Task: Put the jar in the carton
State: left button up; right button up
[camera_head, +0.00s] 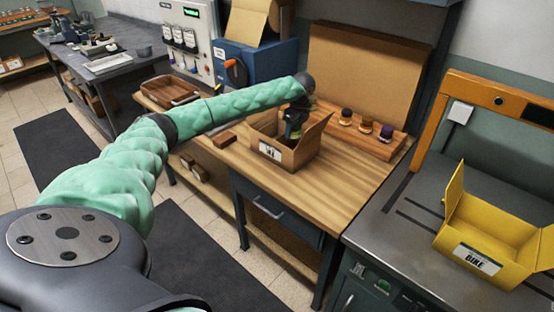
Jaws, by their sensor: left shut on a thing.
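My left arm reaches across the wooden workbench from the left. My left gripper (294,124) points down into the open brown carton (298,157), which has a white label on its front. The gripper is shut on the jar, which is mostly hidden by the gripper and the carton walls. I cannot tell whether the jar touches the carton floor. My right gripper is not in view.
Several small dark-lidded jars, one of them a purple-lidded jar (386,132), stand on a wooden rack (380,147) right of the carton. A yellow carton (490,240) sits on the grey counter at right. A wooden tray (170,92) and blue box (255,65) are behind. The bench's front right is clear.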

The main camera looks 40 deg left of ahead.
aim_at(294, 148)
pick_arm(q)
jog(key=shift+w+d+r, duration=0.1)
jog(key=shift+w+d, duration=0.05)
jog(key=shift+d, duration=0.05)
jog(key=shift+w+f, duration=0.2)
jog(key=shift+f, duration=0.1)
notch_tip(294, 148, down, 6)
jog(key=shift+r+p, duration=0.2)
jog(key=shift+p, duration=0.9)
jog(key=shift+w+a+f+p, duration=0.1)
jog(key=shift+f+p, duration=0.55)
jog(key=shift+f, duration=1.55)
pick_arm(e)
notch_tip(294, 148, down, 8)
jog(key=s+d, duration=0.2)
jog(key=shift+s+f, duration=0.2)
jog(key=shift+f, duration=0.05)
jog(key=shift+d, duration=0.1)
pick_arm(q)
jog(key=o, duration=1.1)
jog(key=shift+f, duration=0.1)
